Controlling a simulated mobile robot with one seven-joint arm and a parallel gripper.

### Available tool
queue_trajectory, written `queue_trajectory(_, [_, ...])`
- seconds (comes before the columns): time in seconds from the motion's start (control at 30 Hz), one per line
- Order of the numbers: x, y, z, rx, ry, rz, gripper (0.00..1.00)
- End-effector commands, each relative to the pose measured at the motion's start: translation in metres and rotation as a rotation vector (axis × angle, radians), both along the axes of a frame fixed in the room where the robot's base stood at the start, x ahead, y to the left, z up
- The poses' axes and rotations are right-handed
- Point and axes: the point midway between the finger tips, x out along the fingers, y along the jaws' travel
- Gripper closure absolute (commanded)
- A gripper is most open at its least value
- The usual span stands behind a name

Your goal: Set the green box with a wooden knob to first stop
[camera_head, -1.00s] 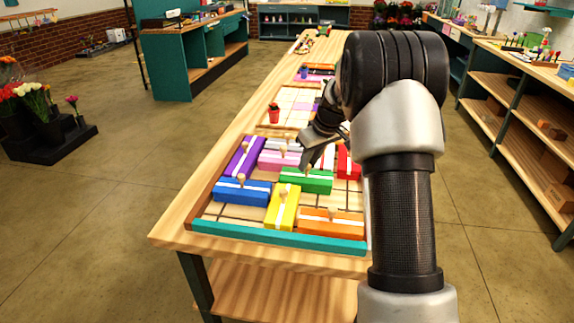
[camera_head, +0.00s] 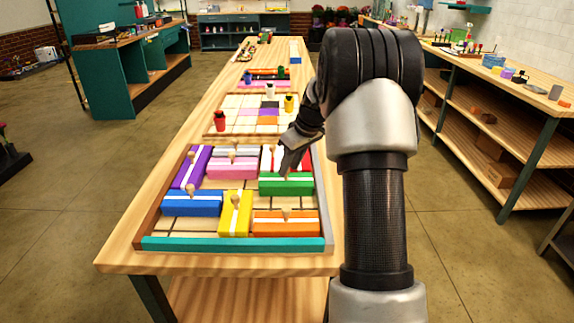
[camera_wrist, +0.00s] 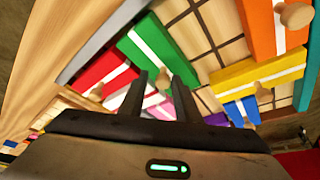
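The green box (camera_head: 286,184) has a white stripe and lies in the right part of the sliding-box tray (camera_head: 250,243), its right end close to the grey right wall. It also shows in the wrist view (camera_wrist: 182,62), and its wooden knob (camera_wrist: 163,76) shows there near the fingertips. My gripper (camera_head: 284,170) is over the green box and hides the knob in the head view. In the wrist view my gripper (camera_wrist: 161,84) has its two dark fingers apart, with the knob seen between them and gaps beside it.
The red box (camera_head: 306,160) is behind the green one, partly hidden by my gripper. The orange box (camera_head: 286,224) and yellow box (camera_head: 235,213) are in front. Blue (camera_head: 192,203), purple (camera_head: 190,168) and pink (camera_head: 232,169) boxes fill the left. Bare grid shows between the green and orange boxes.

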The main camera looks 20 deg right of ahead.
Motion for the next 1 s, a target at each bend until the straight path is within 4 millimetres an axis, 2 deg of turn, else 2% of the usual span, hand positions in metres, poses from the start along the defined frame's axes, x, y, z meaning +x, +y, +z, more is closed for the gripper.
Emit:
queue_trajectory(0.33, [0.001, 0.002, 0.002, 0.003, -0.002, 0.002, 0.63])
queue_trajectory(0.47, [-0.003, 0.001, 0.014, 0.002, -0.005, 0.002, 0.63])
queue_trajectory(0.57, [-0.009, -0.002, 0.031, 0.001, -0.006, 0.001, 0.63])
queue_trajectory(1.0, [-0.046, -0.018, 0.127, 0.001, -0.004, 0.0, 0.63])
